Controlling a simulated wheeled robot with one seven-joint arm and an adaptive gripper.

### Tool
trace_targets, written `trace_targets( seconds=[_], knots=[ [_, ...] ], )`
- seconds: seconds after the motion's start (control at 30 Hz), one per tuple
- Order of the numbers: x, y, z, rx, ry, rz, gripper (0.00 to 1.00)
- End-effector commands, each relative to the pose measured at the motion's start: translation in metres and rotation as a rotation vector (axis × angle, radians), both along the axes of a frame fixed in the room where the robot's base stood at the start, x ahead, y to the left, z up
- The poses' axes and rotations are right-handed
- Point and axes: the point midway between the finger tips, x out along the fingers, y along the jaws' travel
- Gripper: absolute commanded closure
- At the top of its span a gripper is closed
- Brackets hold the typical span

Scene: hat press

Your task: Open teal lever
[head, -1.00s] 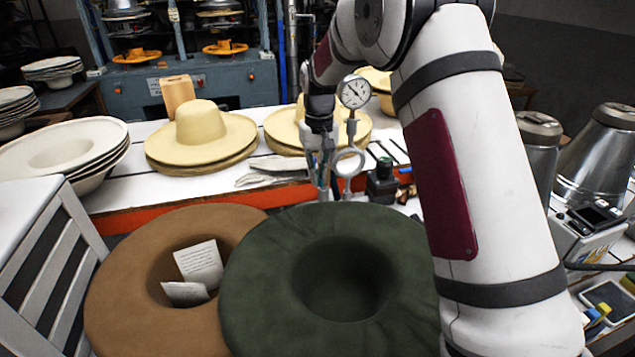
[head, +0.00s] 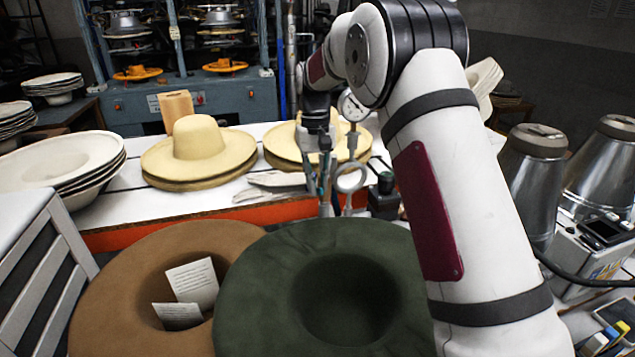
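My gripper (head: 325,200) hangs down at the front edge of the white table, beyond the green hat. Its fingers are thin and small in this view, and I cannot tell if they are open or shut. A narrow teal piece (head: 323,180), possibly the teal lever, shows among the fingers. I cannot tell whether they touch it. A round dial gauge (head: 352,106) on a stand with a pale ring (head: 350,179) is just right of my gripper, partly covered by my arm.
A green hat (head: 255,285) and a brown hat (head: 115,290) with paper slips fill the near foreground. Straw hats (head: 200,155) stand on the white table (head: 135,205). A small black device (head: 384,200) is right of the gauge. Metal cones (head: 535,185) stand at right.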

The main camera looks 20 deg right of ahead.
Motion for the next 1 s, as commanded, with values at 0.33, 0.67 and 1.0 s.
trace_targets(
  seconds=[0.33,0.67,1.0],
  knots=[
    [0.000,0.000,0.001,0.000,0.000,0.000,0.72],
    [0.008,0.000,0.046,0.000,-0.004,0.000,0.72],
    [0.016,0.000,0.105,0.000,-0.003,0.000,0.72]
  ],
)
